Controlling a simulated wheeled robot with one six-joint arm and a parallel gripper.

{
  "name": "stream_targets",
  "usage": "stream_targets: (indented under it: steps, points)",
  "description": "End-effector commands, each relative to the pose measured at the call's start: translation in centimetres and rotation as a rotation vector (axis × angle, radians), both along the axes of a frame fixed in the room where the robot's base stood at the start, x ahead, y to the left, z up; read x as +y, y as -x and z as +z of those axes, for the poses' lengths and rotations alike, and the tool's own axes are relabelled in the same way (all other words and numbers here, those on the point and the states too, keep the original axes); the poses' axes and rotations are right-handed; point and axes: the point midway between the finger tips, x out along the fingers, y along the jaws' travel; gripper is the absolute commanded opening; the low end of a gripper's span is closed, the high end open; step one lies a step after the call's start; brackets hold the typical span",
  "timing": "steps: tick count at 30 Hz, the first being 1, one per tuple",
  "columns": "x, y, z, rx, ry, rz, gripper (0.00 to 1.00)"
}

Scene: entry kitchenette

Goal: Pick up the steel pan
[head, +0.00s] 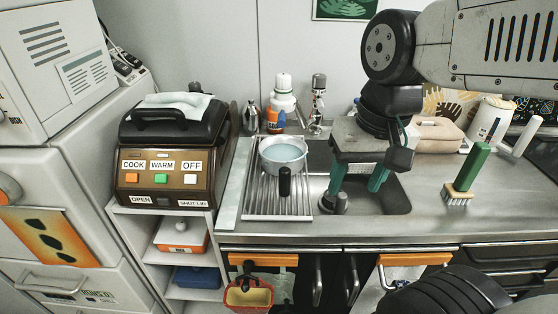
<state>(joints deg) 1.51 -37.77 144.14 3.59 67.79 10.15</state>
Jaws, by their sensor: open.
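The steel pan (283,154) sits on the ribbed drainboard left of the sink, its black handle (285,182) pointing toward the front edge. Its inside looks pale blue. My gripper (357,187) hangs over the sink, to the right of the pan and apart from it, with its two green fingers pointing down. The fingers are spread and nothing shows between them. My arm hides part of the sink and the counter behind it.
The sink basin (390,196) is right of the drainboard (262,202). A cooker with buttons (165,165) stands left. Bottles (283,100) and a pepper mill (318,100) stand behind the pan. A green-handled brush (470,170) stands on the right counter.

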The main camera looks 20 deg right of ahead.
Motion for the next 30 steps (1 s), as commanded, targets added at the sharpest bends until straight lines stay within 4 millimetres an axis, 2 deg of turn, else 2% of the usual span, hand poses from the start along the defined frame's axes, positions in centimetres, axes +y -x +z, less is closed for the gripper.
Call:
stream_targets:
  steps: [8, 12, 18, 24, 30]
  points:
    - [1.1, -9.5, -1.7, 0.106, -0.210, -0.646, 0.54]
    - [1.0, -14.5, -3.6, 0.179, -0.302, -0.997, 0.54]
    - [0.3, -19.9, -6.6, 0.277, -0.391, -1.409, 0.54]
    - [-0.3, -22.5, -8.4, 0.328, -0.428, -1.616, 0.54]
    - [0.3, -23.0, -10.2, 0.338, -0.434, -1.647, 0.54]
